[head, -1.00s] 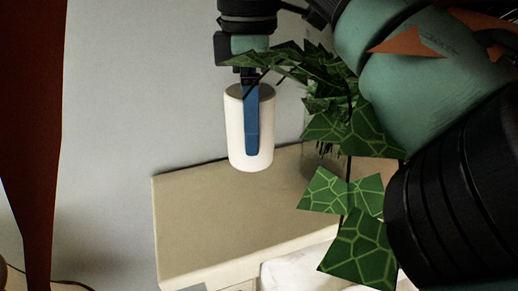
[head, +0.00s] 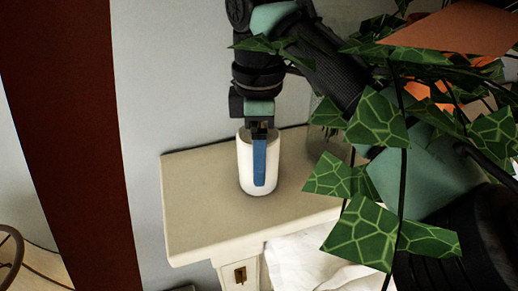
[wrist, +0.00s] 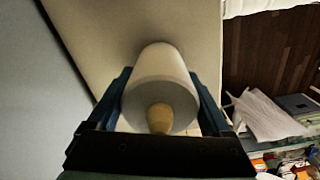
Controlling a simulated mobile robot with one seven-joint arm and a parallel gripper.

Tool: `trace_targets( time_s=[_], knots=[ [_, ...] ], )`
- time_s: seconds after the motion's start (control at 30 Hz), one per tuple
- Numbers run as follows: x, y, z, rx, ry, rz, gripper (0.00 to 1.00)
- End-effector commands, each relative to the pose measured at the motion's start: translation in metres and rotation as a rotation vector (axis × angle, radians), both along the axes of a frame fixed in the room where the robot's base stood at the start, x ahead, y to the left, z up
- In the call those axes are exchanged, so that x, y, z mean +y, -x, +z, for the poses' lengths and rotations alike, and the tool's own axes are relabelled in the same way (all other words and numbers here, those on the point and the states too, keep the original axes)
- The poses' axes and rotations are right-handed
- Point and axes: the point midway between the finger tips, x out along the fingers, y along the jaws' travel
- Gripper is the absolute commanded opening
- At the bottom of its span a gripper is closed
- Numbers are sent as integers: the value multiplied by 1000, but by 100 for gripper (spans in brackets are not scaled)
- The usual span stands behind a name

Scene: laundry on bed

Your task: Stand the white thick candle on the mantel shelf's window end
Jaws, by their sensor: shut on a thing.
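The white thick candle (head: 245,170) is upright in my gripper (head: 259,165), over the left part of the beige mantel shelf (head: 200,215). Its base looks at or very near the shelf top; I cannot tell whether it touches. My gripper points down with its blue fingers shut on the candle's sides. In the wrist view the candle (wrist: 160,75) sits between the two fingers (wrist: 165,100), with the shelf (wrist: 200,20) beyond it.
A green leafy plant (head: 375,120) hangs in front of my arm at right. A dark red curtain or post (head: 80,120) stands at left. White cloth (head: 310,265) lies below the shelf front. The shelf top around the candle is clear, with a glass-like object (head: 325,135) at its back right.

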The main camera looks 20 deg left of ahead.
Motion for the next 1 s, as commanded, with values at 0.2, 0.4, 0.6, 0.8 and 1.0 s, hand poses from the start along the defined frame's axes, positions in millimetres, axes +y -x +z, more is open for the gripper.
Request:
trace_targets(
  time_s=[0.2, 0.4, 0.6, 0.8, 1.0],
  knots=[
    [0, 0, -3, 0, 0, 1, 85],
    [0, 0, -2, 0, 0, 0, 100],
    [0, 0, 1, 0, 1, 0, 100],
    [1, 0, 29, -3, -2, 0, 100],
    [0, -1, 77, -2, 4, -2, 100]
  ],
)
